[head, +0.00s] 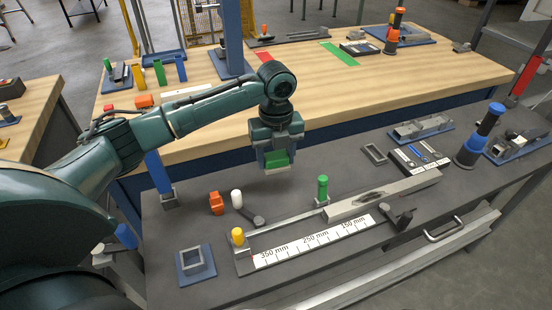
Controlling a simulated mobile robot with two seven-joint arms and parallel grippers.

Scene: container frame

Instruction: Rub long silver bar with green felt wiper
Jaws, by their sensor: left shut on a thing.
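The long silver bar (408,187) lies on the dark bench, along the back edge of a measuring fixture, with a dark smudge near its middle. My left gripper (277,150) is shut on the green felt wiper (277,160), a green block with a pale underside. It holds the wiper in the air above the bench's back edge, left of the bar and apart from it. My right gripper is not in view.
A blue-black post (478,138) stands at the right. A wooden table (385,90) is behind.

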